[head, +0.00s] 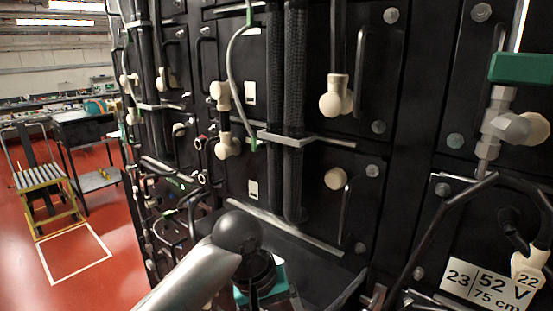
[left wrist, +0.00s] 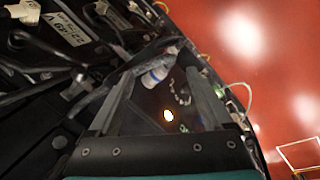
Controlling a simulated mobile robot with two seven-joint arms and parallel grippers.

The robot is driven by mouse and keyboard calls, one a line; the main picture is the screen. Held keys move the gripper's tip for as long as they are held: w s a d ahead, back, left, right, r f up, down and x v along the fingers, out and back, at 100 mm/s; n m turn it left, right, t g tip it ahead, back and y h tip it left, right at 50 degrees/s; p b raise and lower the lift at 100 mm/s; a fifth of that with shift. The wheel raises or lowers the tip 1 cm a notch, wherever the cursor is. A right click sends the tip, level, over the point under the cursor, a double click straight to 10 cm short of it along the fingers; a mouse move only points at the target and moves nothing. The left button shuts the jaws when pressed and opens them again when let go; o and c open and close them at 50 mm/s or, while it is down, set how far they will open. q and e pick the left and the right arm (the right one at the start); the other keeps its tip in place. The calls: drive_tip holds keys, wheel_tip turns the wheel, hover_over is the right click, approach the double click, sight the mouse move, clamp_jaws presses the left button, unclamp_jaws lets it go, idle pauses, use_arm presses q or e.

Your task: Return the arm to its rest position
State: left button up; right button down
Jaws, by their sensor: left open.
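My left arm (head: 190,275) comes in at the bottom of the head view, low in front of the black battery rack (head: 310,195). Its silver link ends in a dark joint, with a teal and black part below it. The fingers cannot be made out there. In the left wrist view my left gripper (left wrist: 163,82) is open, its two grey fingers spread apart. Nothing is clearly held between them. Cables and pale fittings show behind and beyond the fingers; I cannot tell how close they are. My right gripper is in neither view.
The rack carries projecting handles, pale round fittings (head: 335,103), braided cables (head: 294,110) and a "23 52 V" label (head: 490,285). A yellow step stool (head: 45,185) and a dark cart (head: 88,150) stand at the left. Red floor (head: 110,215) is open left of the rack.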

use_arm(q)
drive_tip(key=s+a+f+m+t+y, duration=0.2)
drive_tip(key=s+a+f, duration=0.4)
drive_tip(key=s+a, duration=0.3)
drive_tip(key=s+a+f+m+t+y, duration=0.1)
drive_tip(key=s+a+f+m, duration=0.1)
drive_tip(key=s+a+f, duration=0.75)
drive_tip(key=s+d+f+g+b, duration=0.2)
drive_tip(key=f+b, duration=1)
drive_tip(key=f, duration=1.8)
drive_tip(key=s+a+f+b, duration=0.1)
drive_tip(key=s+f+b, duration=0.4)
drive_tip(key=s+f, duration=0.3)
drive_tip(key=s+a+f+b, duration=0.1)
drive_tip(key=s+f+b, duration=0.4)
drive_tip(key=f, duration=1.2)
drive_tip(key=s, duration=0.3)
drive_tip(key=shift+s+a+g+b, duration=0.3)
drive_tip(key=shift+a+b, duration=0.1)
